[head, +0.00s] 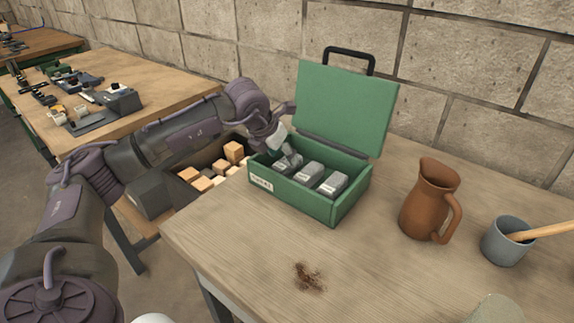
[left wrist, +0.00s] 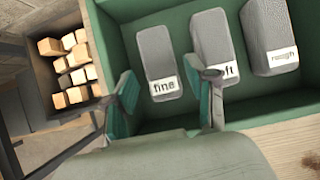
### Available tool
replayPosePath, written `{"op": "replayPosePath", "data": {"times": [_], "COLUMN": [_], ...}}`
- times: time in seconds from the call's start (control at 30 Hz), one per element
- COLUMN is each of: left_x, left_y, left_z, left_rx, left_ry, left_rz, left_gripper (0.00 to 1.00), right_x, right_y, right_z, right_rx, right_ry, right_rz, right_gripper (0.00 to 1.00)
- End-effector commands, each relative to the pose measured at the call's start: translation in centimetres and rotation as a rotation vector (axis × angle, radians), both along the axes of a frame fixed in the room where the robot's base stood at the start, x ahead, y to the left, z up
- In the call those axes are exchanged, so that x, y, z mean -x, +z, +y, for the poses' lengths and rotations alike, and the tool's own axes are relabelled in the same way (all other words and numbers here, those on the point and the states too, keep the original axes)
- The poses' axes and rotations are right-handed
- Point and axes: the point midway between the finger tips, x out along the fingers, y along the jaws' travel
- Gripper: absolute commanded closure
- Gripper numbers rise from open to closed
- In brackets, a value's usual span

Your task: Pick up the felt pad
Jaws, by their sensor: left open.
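Three grey pads lie in a row in the open green box (head: 335,208). In the left wrist view their labels read "fine" (left wrist: 158,62), a partly hidden word ending in "ft" on the middle pad (left wrist: 212,38), and "rough" (left wrist: 268,25). I cannot read "felt" on any label. My left gripper (head: 287,157) is open at the box's left end. In the left wrist view its fingers (left wrist: 168,78) stand apart; the right finger covers part of the middle label, and nothing shows held between them.
The box's raised lid (head: 345,105) stands behind the pads. A crate of wooden blocks (head: 168,214) is left of the table. A brown jug (head: 428,200) and grey cup (head: 503,242) stand right. A dark stain (head: 308,277) marks the clear front table.

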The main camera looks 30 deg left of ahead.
Motion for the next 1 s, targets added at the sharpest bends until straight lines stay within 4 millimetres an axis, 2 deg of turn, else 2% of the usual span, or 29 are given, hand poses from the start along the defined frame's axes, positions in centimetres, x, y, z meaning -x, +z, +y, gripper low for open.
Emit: {"op": "replayPosePath", "data": {"times": [0.3, 0.57, 0.67, 0.8, 1.0], "left_x": [-2.1, -2.3, -2.3, -2.3, -2.3], "left_y": [-3.7, -4.1, -4.1, -4.1, -4.1], "left_z": [0.0, 0.0, 0.0, 0.0, 0.0], "left_rx": [0.000, 0.000, 0.000, 0.000, 0.000], "left_ry": [-0.001, -0.001, -0.001, -0.001, -0.001], "left_rz": [0.001, 0.000, -0.001, -0.001, -0.001], "left_gripper": [0.44, 0.44, 0.57, 0.80, 0.81], "right_x": [-0.1, -0.3, -0.3, -0.3, -0.3], "right_y": [1.1, 1.0, 1.0, 1.0, 1.0], "right_z": [-0.1, -0.4, -0.5, -0.5, -0.5], "right_rx": [0.001, 0.005, 0.006, 0.007, 0.007], "right_ry": [0.001, 0.002, 0.002, 0.003, 0.003], "right_rz": [-0.002, -0.004, -0.004, -0.004, -0.004], "right_gripper": [0.59, 0.59, 0.59, 0.59, 0.59]}}
